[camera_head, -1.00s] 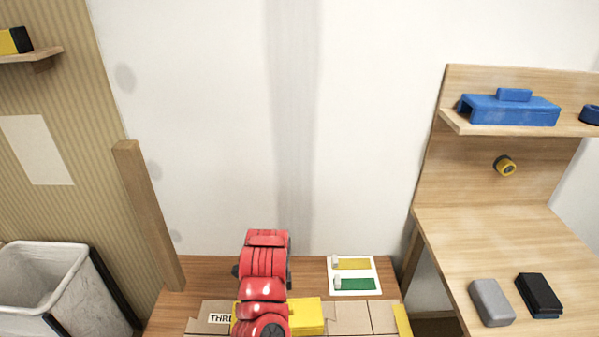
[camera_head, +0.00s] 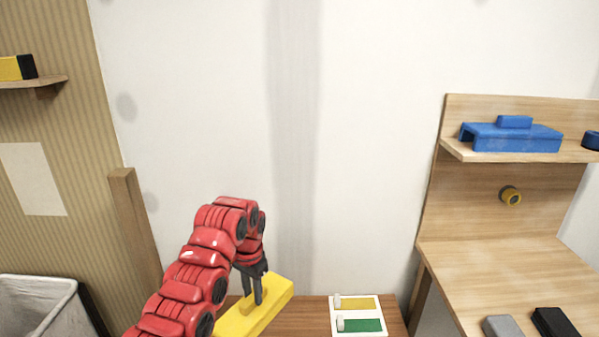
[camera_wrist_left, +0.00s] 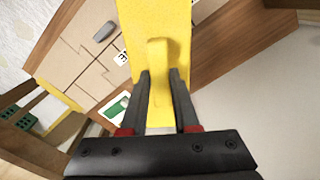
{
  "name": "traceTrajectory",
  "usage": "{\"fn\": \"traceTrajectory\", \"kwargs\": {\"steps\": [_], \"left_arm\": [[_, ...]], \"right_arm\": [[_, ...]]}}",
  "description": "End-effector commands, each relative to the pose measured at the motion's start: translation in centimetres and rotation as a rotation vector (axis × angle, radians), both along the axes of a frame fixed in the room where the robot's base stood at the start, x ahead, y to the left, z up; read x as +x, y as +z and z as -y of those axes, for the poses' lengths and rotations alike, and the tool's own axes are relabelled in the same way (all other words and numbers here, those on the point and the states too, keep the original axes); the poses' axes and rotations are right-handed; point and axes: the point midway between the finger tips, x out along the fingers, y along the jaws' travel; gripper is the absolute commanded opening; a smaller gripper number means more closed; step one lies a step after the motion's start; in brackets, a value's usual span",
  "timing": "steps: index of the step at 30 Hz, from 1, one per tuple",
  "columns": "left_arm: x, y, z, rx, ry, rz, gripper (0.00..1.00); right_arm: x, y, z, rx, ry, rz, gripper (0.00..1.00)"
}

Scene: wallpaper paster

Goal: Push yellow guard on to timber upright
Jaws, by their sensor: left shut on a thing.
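The yellow guard (camera_head: 270,305) is a long yellow block with a raised handle tab. My left gripper (camera_head: 257,290) is shut on that tab from above and holds the guard tilted above the wooden table. In the left wrist view the guard (camera_wrist_left: 152,22) extends away from my fingers, and the tab sits between the fingertips (camera_wrist_left: 158,80). The timber upright (camera_head: 135,230) stands at the left, against the edge between striped wallpaper and plain wall. The guard is to the right of the upright and apart from it. My right gripper is not in view.
A white card with yellow and green strips (camera_head: 358,315) lies on the table. A workbench (camera_head: 500,270) with a blue tool (camera_head: 512,135) on its shelf stands at the right. A bin (camera_head: 40,305) is at lower left. Cardboard pieces (camera_wrist_left: 75,65) lie on the table.

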Motion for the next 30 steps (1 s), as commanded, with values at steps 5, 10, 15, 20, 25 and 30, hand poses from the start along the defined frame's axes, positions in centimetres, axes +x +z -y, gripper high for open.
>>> {"fn": "traceTrajectory", "kwargs": {"steps": [5,10,15,20,25,30], "left_arm": [[0.1,1.7,-3.0,0.005,0.277,0.002,0.0],[-0.3,3.6,-5.1,0.005,0.518,0.002,0.0],[-0.4,7.6,-5.2,0.001,0.583,-0.001,0.0],[-0.4,11.1,-5.2,0.001,0.582,0.0,0.0],[-0.4,14.9,-5.2,0.001,0.581,0.001,0.0],[-0.4,16.8,-5.2,0.001,0.58,0.001,0.0]], "right_arm": [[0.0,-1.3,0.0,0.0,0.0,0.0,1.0],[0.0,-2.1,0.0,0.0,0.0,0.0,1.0],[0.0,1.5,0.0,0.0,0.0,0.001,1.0],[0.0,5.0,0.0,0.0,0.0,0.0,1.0],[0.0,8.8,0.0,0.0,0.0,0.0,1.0],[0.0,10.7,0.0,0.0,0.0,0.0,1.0]]}}
